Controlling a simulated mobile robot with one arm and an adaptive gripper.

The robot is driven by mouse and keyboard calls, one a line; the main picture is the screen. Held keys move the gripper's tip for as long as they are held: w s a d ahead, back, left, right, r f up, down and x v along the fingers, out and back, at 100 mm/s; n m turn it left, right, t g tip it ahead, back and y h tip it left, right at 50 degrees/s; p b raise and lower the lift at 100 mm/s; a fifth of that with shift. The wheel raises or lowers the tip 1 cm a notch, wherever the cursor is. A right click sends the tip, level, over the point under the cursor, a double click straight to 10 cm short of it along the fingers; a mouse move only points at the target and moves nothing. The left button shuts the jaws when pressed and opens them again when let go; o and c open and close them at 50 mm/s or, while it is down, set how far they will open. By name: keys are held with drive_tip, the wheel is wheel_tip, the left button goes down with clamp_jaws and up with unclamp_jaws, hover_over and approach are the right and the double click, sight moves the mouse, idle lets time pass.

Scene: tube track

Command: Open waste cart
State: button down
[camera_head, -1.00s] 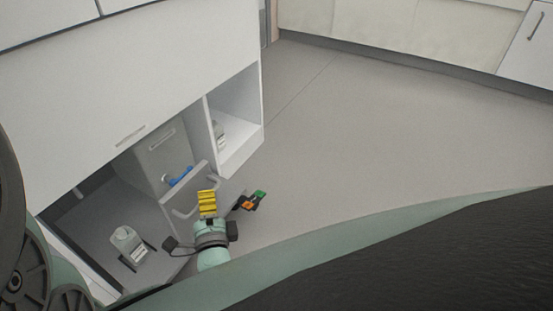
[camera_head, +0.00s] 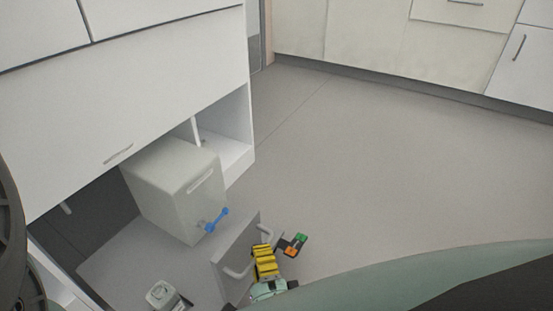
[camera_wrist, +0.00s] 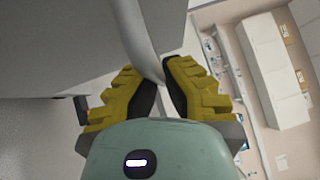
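The waste cart has a grey floor (camera_head: 125,262) and an upright front panel (camera_head: 232,248), and stands partly pulled out from under the white cabinet. A light grey bar handle (camera_head: 237,273) is on the panel's outer face and also shows in the wrist view (camera_wrist: 138,40). My gripper (camera_head: 262,250), with yellow ribbed fingers, is at this handle. In the wrist view the fingers (camera_wrist: 158,84) are closed around the bar. A grey-white box (camera_head: 170,185) with a blue piece (camera_head: 217,219) on its front stands in the cart. A small bottle-like container (camera_head: 162,294) is nearer me.
The white cabinet (camera_head: 120,95) is above the cart, with an open compartment (camera_head: 228,145) beside it. A small black, orange and green item (camera_head: 295,245) is right of my gripper. Open grey floor (camera_head: 390,160) lies to the right, up to pale cabinets (camera_head: 380,40) at the back.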

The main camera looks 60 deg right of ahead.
drive_tip(key=shift+s+r, duration=0.15)
drive_tip(key=shift+s, duration=0.15)
drive_tip(key=c, duration=1)
unclamp_jaws()
drive_tip(key=shift+d, duration=0.15)
drive_tip(key=shift+v, duration=6.1)
drive_tip(key=shift+w, duration=0.1)
